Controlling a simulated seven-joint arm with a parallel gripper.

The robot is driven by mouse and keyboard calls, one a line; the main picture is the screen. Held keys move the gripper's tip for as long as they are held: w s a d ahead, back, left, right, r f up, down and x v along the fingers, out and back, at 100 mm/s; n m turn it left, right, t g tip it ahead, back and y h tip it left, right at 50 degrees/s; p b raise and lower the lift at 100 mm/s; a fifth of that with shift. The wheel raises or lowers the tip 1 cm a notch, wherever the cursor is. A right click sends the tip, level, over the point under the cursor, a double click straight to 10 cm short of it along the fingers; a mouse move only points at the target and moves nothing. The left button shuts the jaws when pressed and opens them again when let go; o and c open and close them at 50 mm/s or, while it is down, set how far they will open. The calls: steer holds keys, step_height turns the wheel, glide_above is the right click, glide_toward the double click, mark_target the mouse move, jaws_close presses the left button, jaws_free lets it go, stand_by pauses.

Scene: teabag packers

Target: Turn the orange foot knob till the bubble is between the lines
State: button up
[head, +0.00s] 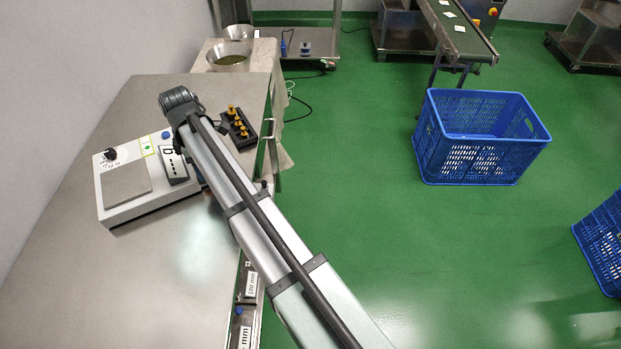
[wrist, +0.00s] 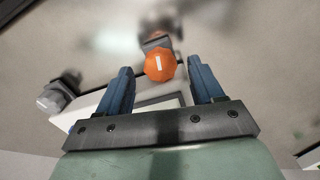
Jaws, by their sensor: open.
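The orange foot knob (wrist: 160,66) shows in the wrist view as a faceted orange cap with a white mark. It lies between and slightly beyond the blue fingertips of my gripper (wrist: 159,72). My gripper is open, with a clear gap on each side of the knob. In the head view my arm hides the knob and the fingers. The pale device (head: 145,202) with a square plate sits on the steel bench. A small green level window (head: 147,148) shows on it, too small to read the bubble against its lines.
The device has a black dial (head: 111,154) and a dark display (head: 174,168). A black block with yellow brass pieces (head: 238,127) stands right of my arm on the bench (head: 150,270). Metal bowls (head: 229,57) are behind. A blue crate (head: 480,178) stands on the floor.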

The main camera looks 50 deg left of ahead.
step_height(320, 180, up, 12)
steer(key=w+d+f+m, duration=0.4)
steer(key=w+d+f, duration=0.5)
steer(key=w+f, duration=0.2)
steer(key=w+d+f+m+h, duration=0.1)
steer(key=w+d+f+m, duration=0.3)
steer(key=w+d+f, duration=0.5)
steer(key=w+f, duration=0.3)
steer(key=shift+w+f+g+h, duration=0.2)
steer(key=shift+w+g+h, duration=0.1)
steer(key=shift+w+g, duration=0.1)
steer(key=shift+d, duration=0.1)
steer(key=shift+s, duration=0.15)
stand_by(0.4)
